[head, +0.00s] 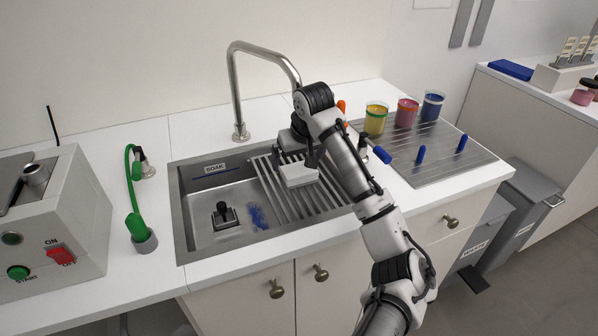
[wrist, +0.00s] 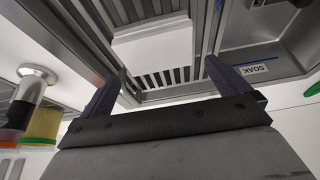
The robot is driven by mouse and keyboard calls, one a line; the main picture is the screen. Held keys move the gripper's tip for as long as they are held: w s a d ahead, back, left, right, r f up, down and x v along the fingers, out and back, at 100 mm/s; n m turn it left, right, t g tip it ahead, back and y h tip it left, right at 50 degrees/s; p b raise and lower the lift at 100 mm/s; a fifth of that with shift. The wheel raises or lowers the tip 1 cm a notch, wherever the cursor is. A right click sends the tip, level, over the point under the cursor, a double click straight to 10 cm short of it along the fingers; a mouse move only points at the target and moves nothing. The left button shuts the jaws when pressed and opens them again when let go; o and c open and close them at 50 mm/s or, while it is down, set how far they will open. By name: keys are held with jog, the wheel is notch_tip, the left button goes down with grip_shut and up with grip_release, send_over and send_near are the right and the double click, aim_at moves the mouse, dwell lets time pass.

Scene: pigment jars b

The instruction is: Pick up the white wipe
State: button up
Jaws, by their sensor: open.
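The white wipe (head: 298,174) looks like a thick folded white pad. It lies on the slatted rack (head: 318,204) over the right part of the sink. In the wrist view the wipe (wrist: 155,48) lies just beyond the fingertips, roughly centred between them. My gripper (head: 297,159) is open and empty, pointing down above the far side of the wipe. In the wrist view my gripper (wrist: 160,78) has its two dark fingers apart, with slats showing between them. The exact gap between fingers and wipe cannot be told.
A tall faucet (head: 234,90) stands behind the sink (head: 178,225). The sink's left part holds a black-handled plug and a blue stain. Yellow (head: 375,119), pink (head: 406,112) and blue (head: 432,106) jars stand on the ridged drainboard (head: 440,168). A green hose (head: 129,180) is at left.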

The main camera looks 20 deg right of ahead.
aim_at(296, 165)
jog(key=x, duration=0.4)
jog(key=shift+f+p, duration=0.1)
jog(key=shift+p, duration=0.25)
jog(key=c, duration=1)
jog(key=shift+o, duration=0.2)
